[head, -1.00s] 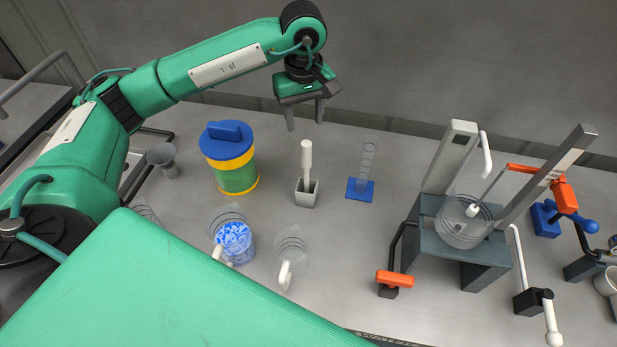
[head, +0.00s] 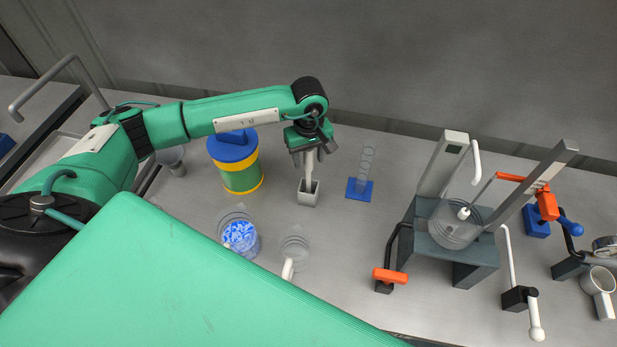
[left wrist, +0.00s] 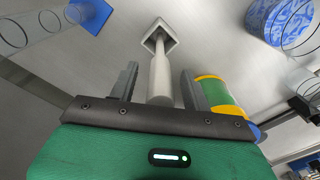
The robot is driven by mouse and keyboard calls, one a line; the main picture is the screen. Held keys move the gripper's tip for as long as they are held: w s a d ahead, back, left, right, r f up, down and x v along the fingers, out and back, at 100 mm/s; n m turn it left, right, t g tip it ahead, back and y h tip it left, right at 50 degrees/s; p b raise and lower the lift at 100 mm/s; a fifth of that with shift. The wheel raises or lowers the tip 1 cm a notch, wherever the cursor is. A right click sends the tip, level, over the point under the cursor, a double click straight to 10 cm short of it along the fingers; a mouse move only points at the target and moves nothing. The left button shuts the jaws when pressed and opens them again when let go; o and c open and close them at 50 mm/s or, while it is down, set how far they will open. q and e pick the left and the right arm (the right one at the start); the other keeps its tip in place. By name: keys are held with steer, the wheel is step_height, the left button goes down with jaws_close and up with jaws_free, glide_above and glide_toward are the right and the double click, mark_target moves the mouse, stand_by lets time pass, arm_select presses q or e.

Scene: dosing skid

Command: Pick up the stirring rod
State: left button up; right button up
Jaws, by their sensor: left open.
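The white stirring rod (head: 309,170) stands upright in a small grey square holder (head: 308,196) on the bench. My left gripper (head: 309,157) is over the rod from above, with its fingers on either side of the rod's upper part. In the left wrist view, the rod (left wrist: 160,75) runs between the two open fingers of my left gripper (left wrist: 157,84), with a gap visible on each side. The holder (left wrist: 160,35) shows beyond the fingertips there. The rod's top end is hidden by the gripper body. My right gripper is not in view.
A blue-lidded yellow and green jar (head: 238,170) stands left of the holder. A clear cylinder on a blue base (head: 359,189) stands close on the right. A beaker of blue stuff (head: 240,238) and a clear jug (head: 293,255) stand in front. A grey stand (head: 455,250) is further right.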

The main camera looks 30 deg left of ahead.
arm_select(q)
steer(key=shift+f, duration=0.3)
jaws_close()
steer(key=shift+r, duration=0.2)
